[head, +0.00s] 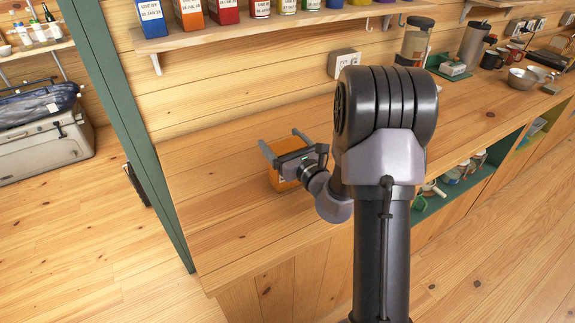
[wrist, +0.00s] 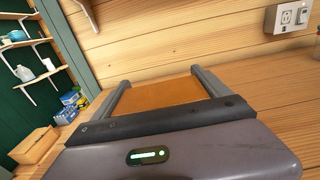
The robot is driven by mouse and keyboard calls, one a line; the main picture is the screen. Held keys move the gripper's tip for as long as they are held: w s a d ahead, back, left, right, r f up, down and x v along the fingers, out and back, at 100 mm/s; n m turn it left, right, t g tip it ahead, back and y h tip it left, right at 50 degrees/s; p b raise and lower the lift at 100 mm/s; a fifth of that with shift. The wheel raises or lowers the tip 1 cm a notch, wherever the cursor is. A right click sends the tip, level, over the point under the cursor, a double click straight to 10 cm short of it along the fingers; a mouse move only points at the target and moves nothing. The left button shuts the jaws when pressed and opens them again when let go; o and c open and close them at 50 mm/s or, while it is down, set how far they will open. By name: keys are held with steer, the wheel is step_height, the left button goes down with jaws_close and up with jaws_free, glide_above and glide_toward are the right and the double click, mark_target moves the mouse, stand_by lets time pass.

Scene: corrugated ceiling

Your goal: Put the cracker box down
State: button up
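The cracker box (head: 287,183) is an orange box at the left end of the wooden counter, mostly hidden behind my gripper in the head view. My gripper (head: 285,143) has one finger along each side of it. In the wrist view the orange face of the box (wrist: 165,94) fills the space between the two fingers of my gripper (wrist: 158,80), with no clear gap on either side. The box is at or just above the counter top; I cannot tell whether its underside touches.
The counter (head: 215,215) is bare around the box, towards its left end. A shelf (head: 215,36) with several colored boxes hangs above. A green post (head: 125,120) stands at the left. A glass jar (head: 415,42), mugs (head: 492,60) and bowls stand farther right.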

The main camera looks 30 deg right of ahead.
steer(key=c, duration=1.3)
